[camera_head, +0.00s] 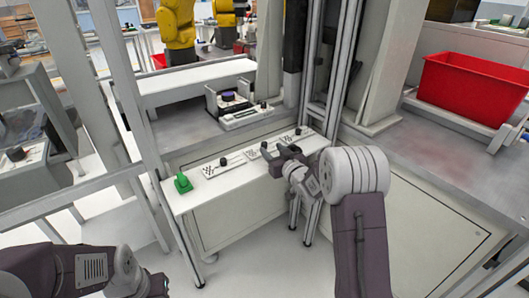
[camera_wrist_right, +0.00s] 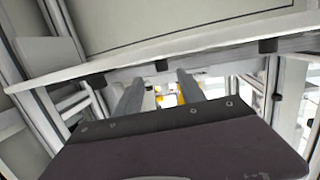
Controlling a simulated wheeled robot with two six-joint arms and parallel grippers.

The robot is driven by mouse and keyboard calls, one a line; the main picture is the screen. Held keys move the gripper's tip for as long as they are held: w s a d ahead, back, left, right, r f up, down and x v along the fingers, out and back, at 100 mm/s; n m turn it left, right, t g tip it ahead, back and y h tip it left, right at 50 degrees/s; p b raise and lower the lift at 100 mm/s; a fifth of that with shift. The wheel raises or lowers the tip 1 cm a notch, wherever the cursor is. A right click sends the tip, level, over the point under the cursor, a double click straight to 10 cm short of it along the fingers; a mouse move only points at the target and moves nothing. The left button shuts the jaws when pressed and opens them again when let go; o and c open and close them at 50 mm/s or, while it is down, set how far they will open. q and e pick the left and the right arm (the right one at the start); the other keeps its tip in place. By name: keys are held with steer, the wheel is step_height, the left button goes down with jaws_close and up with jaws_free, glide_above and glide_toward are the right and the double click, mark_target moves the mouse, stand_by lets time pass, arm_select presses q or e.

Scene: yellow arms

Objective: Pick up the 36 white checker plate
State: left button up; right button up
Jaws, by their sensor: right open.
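Several white plates with dark checker patterns lie in a row on a narrow white shelf top in the head view: a left plate (camera_head: 222,168), a middle plate (camera_head: 256,153) partly behind my gripper, and a right plate (camera_head: 298,134). Small dark objects stand on or beside them. I cannot read any number, so I cannot tell which is the 36 plate. My right gripper (camera_head: 279,160) is open over the shelf's front edge, by the middle plate. Its two fingers (camera_wrist_right: 160,88) show empty in the right wrist view. My left arm shows at the lower left; its gripper is out of frame.
A dark-and-white device (camera_head: 236,107) stands behind the plates. A red bin (camera_head: 472,88) is on the grey bench at the right. Metal posts (camera_head: 322,65) rise behind the shelf.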

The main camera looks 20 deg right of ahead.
mark_target(265, 145)
steer(key=shift+w+f, duration=0.3)
steer(key=shift+w, duration=0.5)
steer(key=x, duration=0.3)
steer(key=b+x, duration=0.1)
steer(key=x, duration=0.1)
steer(key=shift+a, duration=0.3)
steer(key=shift+r, duration=0.1)
jaws_close()
